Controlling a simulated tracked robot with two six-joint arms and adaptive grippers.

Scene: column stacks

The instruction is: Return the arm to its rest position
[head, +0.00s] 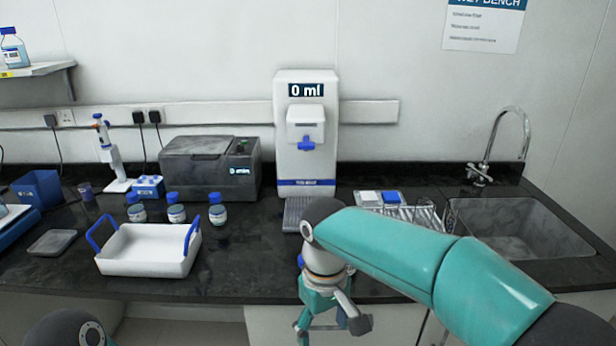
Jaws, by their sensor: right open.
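My right arm (400,250), teal with dark joints, reaches in from the lower right across the front of the bench. Its right gripper (331,327) points downward at the bench's front edge, below the dispenser. Its fingers are spread apart and I see nothing between them. Of my left arm only a dark rounded part shows at the bottom left; the left gripper is out of view.
A white tray (145,263) with blue handles and several blue-capped bottles stand left of the gripper. The white dispenser (305,140) reads 0 ml. A tube rack (425,214) and sink (515,235) lie behind the arm. Bare black worktop (245,262) lies between tray and gripper.

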